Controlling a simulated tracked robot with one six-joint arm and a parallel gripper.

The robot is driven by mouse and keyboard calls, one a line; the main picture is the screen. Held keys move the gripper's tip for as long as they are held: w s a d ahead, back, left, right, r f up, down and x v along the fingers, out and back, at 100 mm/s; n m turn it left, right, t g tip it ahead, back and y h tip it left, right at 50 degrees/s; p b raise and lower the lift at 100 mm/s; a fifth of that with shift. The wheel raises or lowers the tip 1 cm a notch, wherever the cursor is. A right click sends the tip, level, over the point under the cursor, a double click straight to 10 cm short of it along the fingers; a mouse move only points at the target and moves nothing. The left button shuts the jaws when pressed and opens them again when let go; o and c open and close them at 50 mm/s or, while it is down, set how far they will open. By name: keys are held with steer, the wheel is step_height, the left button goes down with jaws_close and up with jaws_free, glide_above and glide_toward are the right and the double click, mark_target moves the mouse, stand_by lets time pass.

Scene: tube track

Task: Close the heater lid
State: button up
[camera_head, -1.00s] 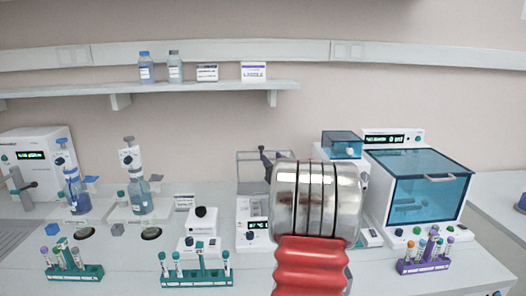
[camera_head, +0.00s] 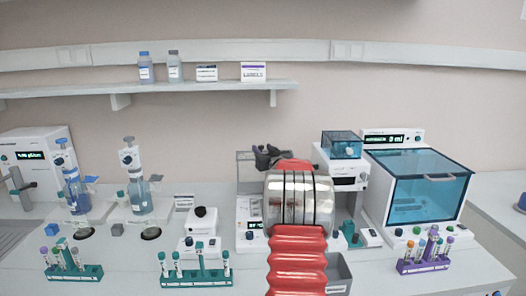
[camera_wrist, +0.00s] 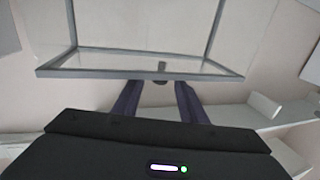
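The heater (camera_head: 252,225) is a white unit with a small display, partly hidden behind my arm in the head view. Its clear, grey-framed lid (camera_head: 243,172) stands raised at its back. In the wrist view the lid's frame (camera_wrist: 140,73) fills the upper middle, with a small dark knob (camera_wrist: 162,67) at its near edge. My gripper (camera_wrist: 157,90) has its two dark fingers apart, one on either side below the knob. Whether they touch the lid cannot be told. In the head view my gripper (camera_head: 266,155) is at the lid's upper right, partly hidden by my arm.
A white device with a blue-topped box (camera_head: 342,146) and a large blue-lidded unit (camera_head: 418,190) stand to the right. A grey bin (camera_head: 340,270) is beside my arm. Tube racks (camera_head: 198,277) line the front. A shelf (camera_head: 190,86) runs above.

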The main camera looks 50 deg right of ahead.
steer(key=shift+c, duration=0.5)
jaws_close()
